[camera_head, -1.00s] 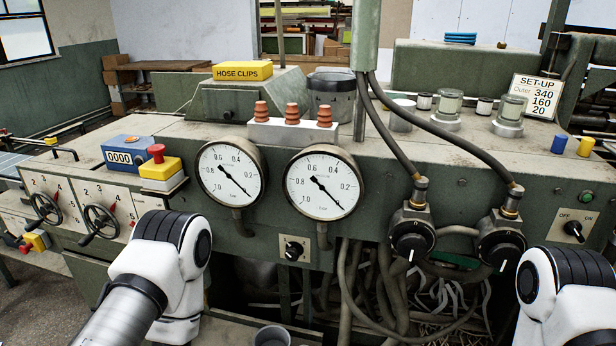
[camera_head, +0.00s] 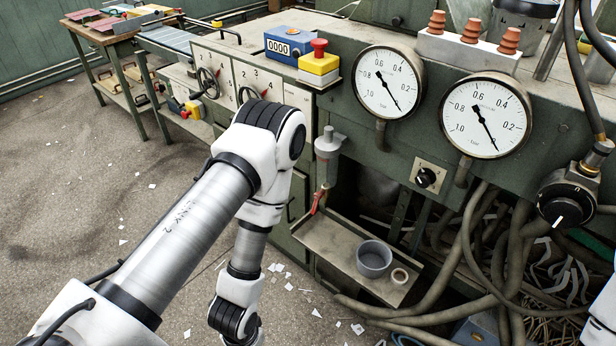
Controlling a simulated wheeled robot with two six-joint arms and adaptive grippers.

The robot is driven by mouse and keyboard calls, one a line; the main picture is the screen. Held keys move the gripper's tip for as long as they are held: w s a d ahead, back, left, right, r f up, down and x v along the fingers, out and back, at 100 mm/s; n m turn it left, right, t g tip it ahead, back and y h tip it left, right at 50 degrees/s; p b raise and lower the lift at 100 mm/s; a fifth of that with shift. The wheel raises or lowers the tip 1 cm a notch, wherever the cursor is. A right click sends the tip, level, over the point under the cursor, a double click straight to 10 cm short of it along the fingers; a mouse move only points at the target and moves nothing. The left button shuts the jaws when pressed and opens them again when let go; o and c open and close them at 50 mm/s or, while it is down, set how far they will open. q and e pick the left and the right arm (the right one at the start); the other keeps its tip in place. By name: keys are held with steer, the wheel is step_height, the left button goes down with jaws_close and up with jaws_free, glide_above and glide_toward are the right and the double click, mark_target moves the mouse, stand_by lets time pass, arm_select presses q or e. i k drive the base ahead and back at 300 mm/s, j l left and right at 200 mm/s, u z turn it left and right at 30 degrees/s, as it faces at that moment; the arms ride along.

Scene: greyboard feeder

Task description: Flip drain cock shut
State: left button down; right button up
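The drain cock (camera_head: 318,202) shows as a small red lever under a grey filter bowl (camera_head: 328,147) on the front of the green machine. The lever slants down and to the left from its body. My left arm comes in from the lower left, and its wrist links hang down left of the cock, apart from it. The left gripper is below the picture edge and hidden. My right gripper is not in view; only a white piece of my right arm shows at the right edge.
Thick hoses (camera_head: 470,240) run down at the right. Two gauges (camera_head: 390,82) sit above. The floor at left is open, with paper scraps.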

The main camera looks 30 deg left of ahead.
mark_target(318, 195)
steer(key=u, duration=0.8)
steer(key=i+j+u, duration=0.15)
steer(key=j, duration=0.3)
steer(key=j+u, duration=0.1)
steer(key=j, duration=0.35)
steer(key=i+j+u, duration=0.15)
steer(key=j, duration=0.3)
